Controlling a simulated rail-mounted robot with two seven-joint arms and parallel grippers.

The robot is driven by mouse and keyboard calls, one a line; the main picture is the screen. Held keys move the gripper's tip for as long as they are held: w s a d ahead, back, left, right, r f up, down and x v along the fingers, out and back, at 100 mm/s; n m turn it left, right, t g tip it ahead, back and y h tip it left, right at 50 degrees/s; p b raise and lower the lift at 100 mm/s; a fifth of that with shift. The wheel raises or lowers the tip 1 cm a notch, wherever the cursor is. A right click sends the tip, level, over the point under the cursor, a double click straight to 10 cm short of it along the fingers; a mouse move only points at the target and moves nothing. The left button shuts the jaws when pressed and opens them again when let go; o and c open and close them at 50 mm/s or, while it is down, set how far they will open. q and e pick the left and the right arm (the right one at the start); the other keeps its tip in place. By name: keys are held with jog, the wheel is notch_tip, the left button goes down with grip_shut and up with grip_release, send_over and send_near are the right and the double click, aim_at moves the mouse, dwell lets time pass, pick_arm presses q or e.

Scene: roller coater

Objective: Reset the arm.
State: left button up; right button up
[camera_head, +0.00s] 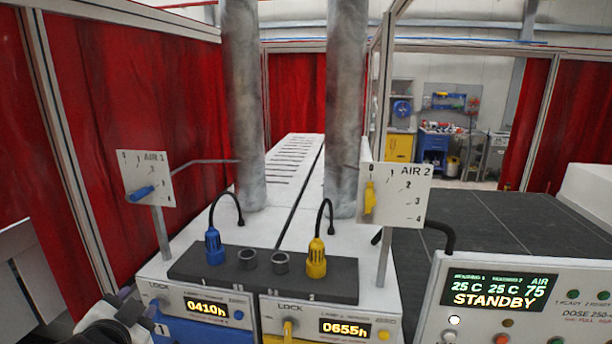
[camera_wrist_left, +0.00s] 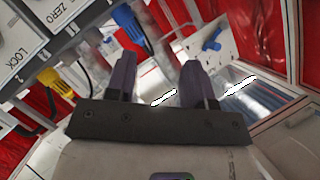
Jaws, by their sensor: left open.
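My left gripper (camera_head: 116,306) is at the lower left of the head view, partly cut off by the bottom edge. In the left wrist view its two dark purple fingers (camera_wrist_left: 158,78) stand apart with nothing between them. It is left of the blue-based unit and below the AIR 1 panel (camera_head: 147,178), touching neither as far as I can see. The AIR 1 panel's blue lever (camera_head: 141,193) also shows in the left wrist view (camera_wrist_left: 212,40). My right gripper is in neither view.
A blue plug (camera_head: 214,247) and a yellow plug (camera_head: 317,258) stand on a dark strip (camera_head: 195,264) above two displays. The AIR 2 panel (camera_head: 402,196) has a yellow lever (camera_head: 369,196). A STANDBY console (camera_head: 433,297) is at lower right. Red curtains (camera_head: 130,90) close the left.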

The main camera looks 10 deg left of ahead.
pick_arm(q)
jog(key=s+d+f+n+g+h+p, duration=0.1)
jog(key=s+d+f+g+h+p, duration=0.1)
jog(key=s+d+f, duration=0.5)
jog(key=s+d+f+g+h+p, duration=0.2)
jog(key=s+d+f, duration=0.25)
jog(key=f, duration=0.45)
jog(key=s+d+f+g+p, duration=0.2)
jog(key=s+f, duration=0.4)
jog(key=s, duration=0.3)
jog(key=s+d+f+n+g+h+p, duration=0.1)
jog(key=s+f+g, duration=0.3)
jog(key=s, duration=0.6)
jog(key=shift+s+d+f+n+p, duration=0.3)
jog(key=shift+d+f, duration=0.35)
jog(key=shift+f, duration=0.3)
jog(key=shift+w, duration=0.1)
jog(key=shift+o, duration=0.2)
